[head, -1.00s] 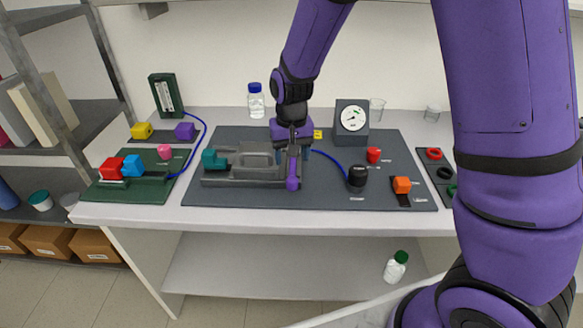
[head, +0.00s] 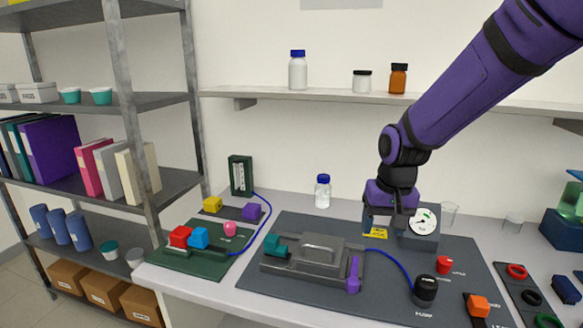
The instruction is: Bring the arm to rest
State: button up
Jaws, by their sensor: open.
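My gripper (head: 391,222) is at the end of the purple arm, raised above the back of the dark grey mat (head: 300,298). It is open, and nothing shows between its fingers. The gripper is apart from the rig.
A wall shelf (head: 330,93) with bottles runs behind the arm. A blue-capped bottle (head: 322,191) and a glass beaker (head: 448,214) stand at the bench's back. A black knob (head: 425,290), red knob (head: 444,264) and orange block (head: 478,305) are at the right. A green board (head: 185,258) lies left.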

jog(key=s+d+r+t, duration=0.2)
jog(key=s+d+r, duration=0.2)
jog(key=s+r, duration=0.3)
jog(key=s+d+r+t, duration=0.2)
jog(key=s+d+r, duration=0.3)
jog(key=s, duration=0.9)
notch_tip(320, 180, up, 2)
jog(key=shift+s+d+r+n+h, duration=0.25)
jog(key=shift+s+d+n+h, duration=0.05)
jog(key=shift+s, duration=0.1)
